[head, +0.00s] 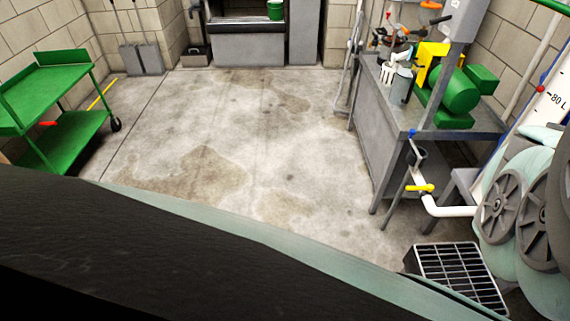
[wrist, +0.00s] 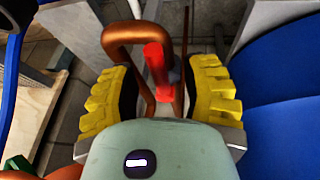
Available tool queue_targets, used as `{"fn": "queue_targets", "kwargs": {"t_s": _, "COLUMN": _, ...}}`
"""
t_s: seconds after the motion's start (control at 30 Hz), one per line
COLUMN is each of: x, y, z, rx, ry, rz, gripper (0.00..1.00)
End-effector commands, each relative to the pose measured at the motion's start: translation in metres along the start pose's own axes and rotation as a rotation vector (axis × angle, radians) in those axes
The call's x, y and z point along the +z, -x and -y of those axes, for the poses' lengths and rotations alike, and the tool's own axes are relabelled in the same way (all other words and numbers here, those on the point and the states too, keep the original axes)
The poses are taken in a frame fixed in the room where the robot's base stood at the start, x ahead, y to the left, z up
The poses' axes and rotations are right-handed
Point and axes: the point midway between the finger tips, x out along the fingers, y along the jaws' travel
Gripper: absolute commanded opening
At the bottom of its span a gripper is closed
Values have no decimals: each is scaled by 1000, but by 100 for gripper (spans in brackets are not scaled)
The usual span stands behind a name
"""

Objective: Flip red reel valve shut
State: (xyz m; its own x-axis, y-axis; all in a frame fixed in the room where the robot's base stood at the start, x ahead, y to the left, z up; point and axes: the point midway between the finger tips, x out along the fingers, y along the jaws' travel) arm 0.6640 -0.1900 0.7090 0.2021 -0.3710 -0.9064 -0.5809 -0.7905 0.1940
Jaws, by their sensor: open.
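In the wrist view, a red handle (wrist: 157,64), which looks like the red valve lever, stands between the two yellow-padded fingers of my gripper (wrist: 160,92). A bent copper pipe (wrist: 125,37) loops around beside the handle, and part of it also runs between the fingers. The fingers are apart, with a gap to the red handle on both sides. The valve body and the handle's lower end are hidden behind the front of my gripper. My gripper and this red handle do not show in the head view.
Blue surfaces (wrist: 285,75) lie close on the wrist view's right, and a blue hose (wrist: 10,85) on its left. The middle floor (head: 235,130) is clear.

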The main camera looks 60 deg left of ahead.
Motion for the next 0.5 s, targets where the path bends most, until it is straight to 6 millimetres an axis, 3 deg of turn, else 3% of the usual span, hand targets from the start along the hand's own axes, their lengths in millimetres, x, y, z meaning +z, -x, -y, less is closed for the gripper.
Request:
{"fn": "queue_targets", "kwargs": {"t_s": 0.07, "x": 0, "y": 0, "z": -1, "rx": 1, "ry": -1, "rz": 0, "gripper": 51}}
{"fn": "queue_targets", "kwargs": {"t_s": 0.5, "x": 0, "y": 0, "z": -1, "rx": 1, "ry": 0, "rz": 0, "gripper": 6}}
